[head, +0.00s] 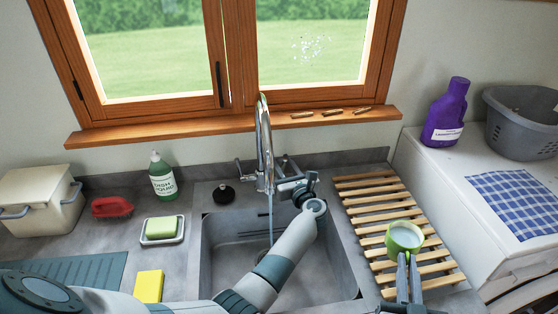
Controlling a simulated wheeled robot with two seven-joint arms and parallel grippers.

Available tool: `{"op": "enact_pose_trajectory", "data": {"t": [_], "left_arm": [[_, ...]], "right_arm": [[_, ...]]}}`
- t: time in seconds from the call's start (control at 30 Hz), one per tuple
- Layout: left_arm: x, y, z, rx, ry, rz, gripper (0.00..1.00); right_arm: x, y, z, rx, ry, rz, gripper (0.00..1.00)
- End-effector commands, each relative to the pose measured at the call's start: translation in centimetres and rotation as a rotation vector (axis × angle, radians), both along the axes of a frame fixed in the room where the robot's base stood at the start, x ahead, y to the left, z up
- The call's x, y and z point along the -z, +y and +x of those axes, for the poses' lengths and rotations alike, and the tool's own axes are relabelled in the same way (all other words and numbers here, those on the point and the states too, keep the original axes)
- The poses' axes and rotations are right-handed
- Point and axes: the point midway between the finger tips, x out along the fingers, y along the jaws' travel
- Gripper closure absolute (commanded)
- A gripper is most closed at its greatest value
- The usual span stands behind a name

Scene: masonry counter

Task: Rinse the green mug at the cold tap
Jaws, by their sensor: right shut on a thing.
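The green mug (404,237) has a pale inside and its opening faces up. My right gripper (404,258) is shut on the mug's near side, over the slatted wooden rack right of the sink. I cannot tell whether the mug touches the slats. The chrome tap (264,140) stands behind the sink (228,262), and a thin stream of water (270,212) falls from its spout. My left gripper (287,184) is at the tap's right-hand side, by a handle. Its fingers are too small and overlapped to tell open or shut.
The wooden rack (376,209) lies right of the sink. A soap bottle (163,178), green sponge (161,227), red brush (112,207) and yellow sponge (149,286) are on the left. A purple bottle (446,113) and grey basket (521,118) stand at right. My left arm crosses the sink.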

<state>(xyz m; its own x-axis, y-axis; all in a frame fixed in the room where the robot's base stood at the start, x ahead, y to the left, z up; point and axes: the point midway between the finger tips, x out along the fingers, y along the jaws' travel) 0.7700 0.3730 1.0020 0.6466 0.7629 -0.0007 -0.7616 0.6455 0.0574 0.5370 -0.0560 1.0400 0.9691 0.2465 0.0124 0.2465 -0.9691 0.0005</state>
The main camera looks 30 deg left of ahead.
Motion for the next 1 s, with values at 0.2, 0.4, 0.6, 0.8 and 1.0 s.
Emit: {"op": "enact_pose_trajectory", "data": {"t": [0.2, 0.4, 0.6, 0.8, 1.0], "left_arm": [[0.0, 1.4, 1.2, 0.0, -0.001, 0.001, 0.71], [0.0, 1.8, 1.5, 0.0, 0.0, 0.0, 0.71], [0.0, 1.8, 1.5, 0.0, -0.001, -0.001, 0.71], [0.0, 1.8, 1.5, 0.0, -0.001, -0.001, 1.0], [0.0, 1.7, 1.5, 0.0, 0.002, -0.004, 1.0]], "right_arm": [[0.3, 0.0, 0.0, 0.0, -0.004, 0.001, 1.0], [0.3, 0.0, 0.0, 0.0, -0.004, 0.001, 1.0], [0.3, 0.0, 0.0, 0.0, -0.004, 0.001, 1.0], [0.3, 0.0, 0.0, 0.0, -0.004, 0.001, 1.0], [0.3, 0.0, 0.0, 0.0, -0.004, 0.001, 1.0]]}}
